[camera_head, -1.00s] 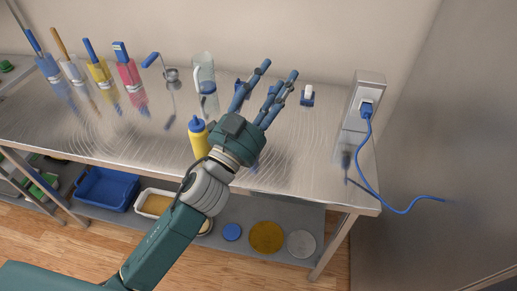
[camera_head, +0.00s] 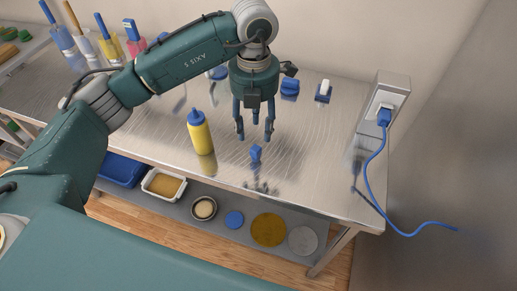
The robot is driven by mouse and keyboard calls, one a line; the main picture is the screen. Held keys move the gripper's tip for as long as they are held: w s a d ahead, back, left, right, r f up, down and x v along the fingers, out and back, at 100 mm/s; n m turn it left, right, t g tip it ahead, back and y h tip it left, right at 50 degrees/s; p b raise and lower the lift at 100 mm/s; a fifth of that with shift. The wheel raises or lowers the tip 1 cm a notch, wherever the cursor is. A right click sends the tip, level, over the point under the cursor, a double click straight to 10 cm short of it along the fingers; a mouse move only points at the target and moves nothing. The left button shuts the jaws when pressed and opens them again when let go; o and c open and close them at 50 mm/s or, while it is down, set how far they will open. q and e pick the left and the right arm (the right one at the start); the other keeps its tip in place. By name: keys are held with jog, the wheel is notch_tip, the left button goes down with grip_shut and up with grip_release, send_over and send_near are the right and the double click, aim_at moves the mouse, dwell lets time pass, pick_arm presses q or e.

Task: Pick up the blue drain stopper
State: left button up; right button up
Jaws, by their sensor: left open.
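A small blue piece (camera_head: 256,153), which looks like the blue drain stopper, sits on the steel table (camera_head: 310,150) near its front edge. My left gripper (camera_head: 254,132) hangs with its fingers pointing down, spread open and empty, just above and behind this blue piece in the picture. I see no contact between them. My right gripper is not in view.
A yellow bottle with a blue cap (camera_head: 200,133) stands left of the gripper. A blue block (camera_head: 290,88) and a small blue-and-white item (camera_head: 323,92) lie behind. A socket box (camera_head: 384,100) with a blue cable (camera_head: 372,180) stands right.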

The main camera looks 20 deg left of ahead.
aim_at(256, 147)
pick_arm(q)
notch_tip(256, 147, down, 4)
jog(key=shift+s+f+p, duration=0.1)
jog(key=shift+f+p, duration=0.1)
jog(key=shift+p, duration=0.3)
jog(key=shift+f+p, duration=0.25)
jog(key=shift+p, duration=0.05)
jog(key=f+p, duration=0.2)
jog(key=f, duration=0.1)
jog(key=shift+w+d+f, duration=0.1)
jog(key=shift+w+f, duration=0.1)
jog(key=shift+f, duration=0.1)
jog(key=shift+w+f, duration=0.1)
jog(key=shift+f, duration=0.45)
jog(key=c, duration=1)
jog(key=shift+c, duration=0.2)
jog(key=shift+r, duration=0.1)
